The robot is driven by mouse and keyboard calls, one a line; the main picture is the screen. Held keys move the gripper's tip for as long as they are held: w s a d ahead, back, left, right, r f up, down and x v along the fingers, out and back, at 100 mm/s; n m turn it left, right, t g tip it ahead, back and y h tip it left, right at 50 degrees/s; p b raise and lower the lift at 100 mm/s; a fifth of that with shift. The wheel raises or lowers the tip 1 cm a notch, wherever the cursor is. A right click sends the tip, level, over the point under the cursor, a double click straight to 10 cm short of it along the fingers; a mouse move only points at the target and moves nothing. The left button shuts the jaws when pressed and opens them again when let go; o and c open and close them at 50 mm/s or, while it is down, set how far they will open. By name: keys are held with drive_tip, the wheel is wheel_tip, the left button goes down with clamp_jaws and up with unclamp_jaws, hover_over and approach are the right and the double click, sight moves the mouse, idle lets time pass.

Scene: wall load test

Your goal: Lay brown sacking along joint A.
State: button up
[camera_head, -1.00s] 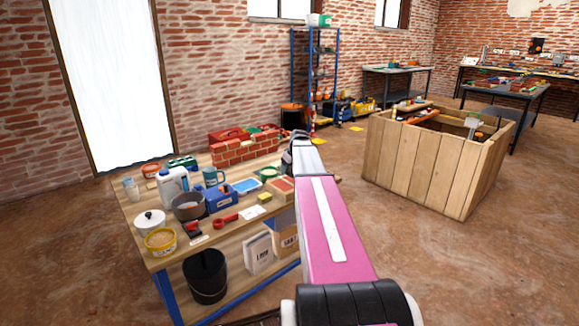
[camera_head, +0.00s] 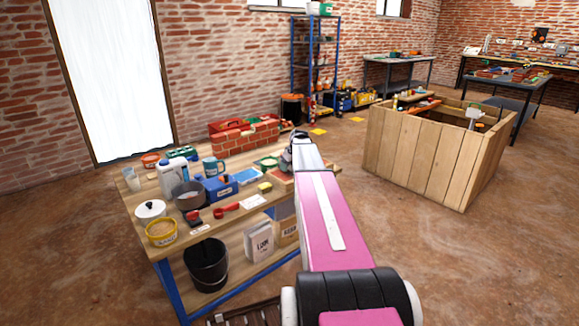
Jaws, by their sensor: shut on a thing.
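A small red brick wall (camera_head: 246,138) stands at the back of the wooden workbench (camera_head: 135,205). My arm reaches away over the bench's right end. The gripper end (camera_head: 298,139) shows only as a small dark shape just right of the brick wall. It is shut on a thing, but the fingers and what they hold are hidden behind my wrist. I cannot make out any brown sacking or the mark of joint A.
The bench holds a white jug (camera_head: 173,178), a dark pan (camera_head: 190,195), a blue box (camera_head: 219,188) and a yellow tub (camera_head: 161,231). A black bucket (camera_head: 206,265) stands below. A large wooden crate (camera_head: 425,160) stands right. Floor between them is clear.

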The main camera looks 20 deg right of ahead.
drive_tip(key=shift+f, duration=0.45)
idle(0.3)
drive_tip(key=o, duration=0.9)
drive_tip(key=v, duration=1)
drive_tip(key=shift+s+r, duration=0.1)
drive_tip(key=shift+r, duration=0.25)
drive_tip(key=s+a+f+m+g, duration=0.1)
drive_tip(key=s+a+f, duration=0.5)
drive_tip(key=s+a, duration=0.2)
drive_tip(key=s+a+f+m+g+h, duration=0.1)
drive_tip(key=s+a+f+g, duration=0.1)
drive_tip(key=s+a+f, duration=0.5)
drive_tip(key=s+a+f+m+g, duration=0.1)
drive_tip(key=s+a+f, duration=0.6)
drive_tip(key=s, duration=0.8)
drive_tip(key=shift+a+f+m+h, duration=0.15)
drive_tip(key=shift+a+m, duration=0.1)
drive_tip(key=shift+a, duration=0.5)
drive_tip(key=shift+a+f+m+h, duration=0.15)
drive_tip(key=shift+a+m, duration=0.1)
drive_tip(key=shift+a, duration=0.5)
